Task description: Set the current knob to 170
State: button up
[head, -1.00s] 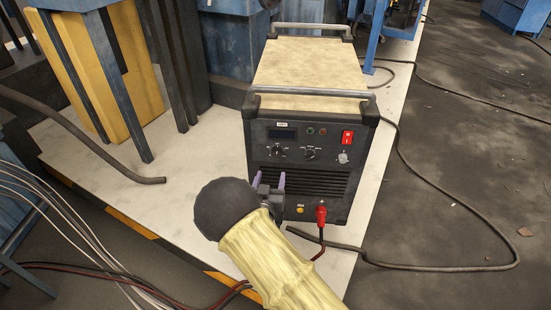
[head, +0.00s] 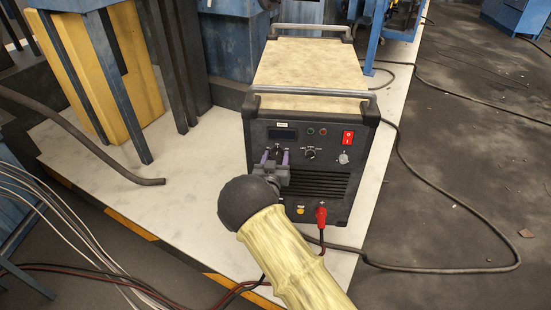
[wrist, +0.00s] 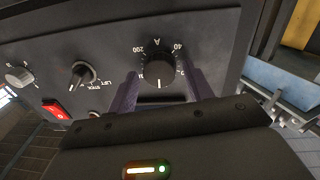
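The current knob (wrist: 158,67) is a round black dial with a white pointer line, on the dark front panel of the welding machine (head: 300,190). In the wrist view the panel appears upside down. The pointer is toward the picture's bottom, opposite the "A" mark; "200" and "40" are legible beside the knob, the lower scale numbers mostly hidden. My gripper (head: 276,157) is open, its two purple fingers on either side of the knob. In the wrist view a gap shows between the fingers (wrist: 160,82) and the knob. The small display (head: 283,134) looks dark.
A lift/stick selector knob (wrist: 82,74) sits beside the current knob. A red power switch (head: 347,138) and a grey knob (head: 343,158) are at the panel's right. A red plug (head: 321,215) with a cable is below. Loose cables lie on the floor.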

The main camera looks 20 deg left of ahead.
jog(key=c, duration=0.7)
jog(key=shift+f+m+b, duration=0.1)
jog(key=shift+m+b, duration=0.2)
jog(key=shift+m, duration=0.1)
jog(key=m+b, duration=0.2)
jog(key=m, duration=0.1)
jog(key=shift+d+f+m, duration=0.1)
jog(key=shift+d+m, duration=0.05)
jog(key=shift+m, duration=0.15)
jog(key=m+b, duration=0.3)
jog(key=m, duration=0.1)
jog(key=shift+g+b, duration=0.3)
jog(key=shift+b, duration=0.05)
jog(key=m+b, duration=0.4)
jog(key=shift+d+f+y, duration=0.1)
jog(key=shift+d+y, duration=0.05)
jog(key=shift+y, duration=0.25)
jog(key=shift+m+b, duration=1.05)
jog(key=shift+m, duration=0.35)
